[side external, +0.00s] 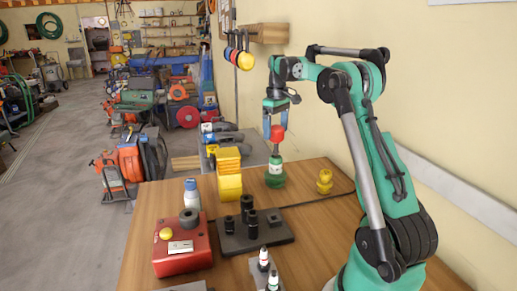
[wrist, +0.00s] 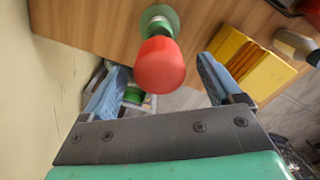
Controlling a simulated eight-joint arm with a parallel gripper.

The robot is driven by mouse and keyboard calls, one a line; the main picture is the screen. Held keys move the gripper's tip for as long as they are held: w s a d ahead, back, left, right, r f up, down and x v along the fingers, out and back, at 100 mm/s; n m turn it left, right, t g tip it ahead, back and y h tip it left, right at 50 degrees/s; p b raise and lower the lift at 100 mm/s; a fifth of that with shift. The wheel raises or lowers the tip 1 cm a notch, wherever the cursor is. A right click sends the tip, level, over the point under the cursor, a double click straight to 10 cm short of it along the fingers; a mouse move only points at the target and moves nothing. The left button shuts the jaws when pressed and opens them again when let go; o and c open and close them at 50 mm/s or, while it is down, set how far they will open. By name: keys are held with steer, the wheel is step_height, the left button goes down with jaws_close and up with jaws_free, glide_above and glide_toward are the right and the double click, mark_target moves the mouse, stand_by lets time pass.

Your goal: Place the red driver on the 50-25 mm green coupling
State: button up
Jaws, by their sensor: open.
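The red driver (side external: 277,134) stands upright, its rounded red head uppermost, over the green coupling (side external: 275,181) near the table's back edge. A green neck and a white band show between head and base. Its lower end appears to rest on the coupling, but the exact seating is too small to tell. My gripper (side external: 275,119) is just above the red head, fingers pointing down. In the wrist view, the red driver (wrist: 160,65) lies between the two open blue fingers, with gaps on both sides; the green coupling (wrist: 170,14) shows beyond it.
A yellow stepped block (side external: 229,180) stands left of the coupling, and a small yellow fitting (side external: 324,181) right of it. A dark plate with black posts (side external: 240,238) and a red box (side external: 182,250) are nearer the front. Bare wood lies around the coupling.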

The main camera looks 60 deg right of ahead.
step_height(320, 180, up, 3)
steer(key=shift+r, duration=0.1)
steer(key=shift+a+r, duration=0.1)
steer(key=shift+r, duration=0.1)
steer(key=w+a+r+n+t+h, duration=0.1)
steer(key=a+t, duration=0.1)
steer(key=a, duration=0.6)
steer(key=w+a+r+t, duration=0.1)
steer(key=a, duration=0.7)
steer(key=s+a+f+t, duration=0.2)
steer(key=s+a+f, duration=0.1)
steer(key=a, duration=0.4)
steer(key=s+a+f+n+t+y, duration=0.1)
steer(key=s+a+f+t, duration=0.1)
steer(key=a, duration=0.5)
step_height(320, 180, down, 2)
steer(key=shift+s+a+f, duration=0.2)
steer(key=shift+s+a, duration=0.15)
steer(key=shift+s, duration=0.5)
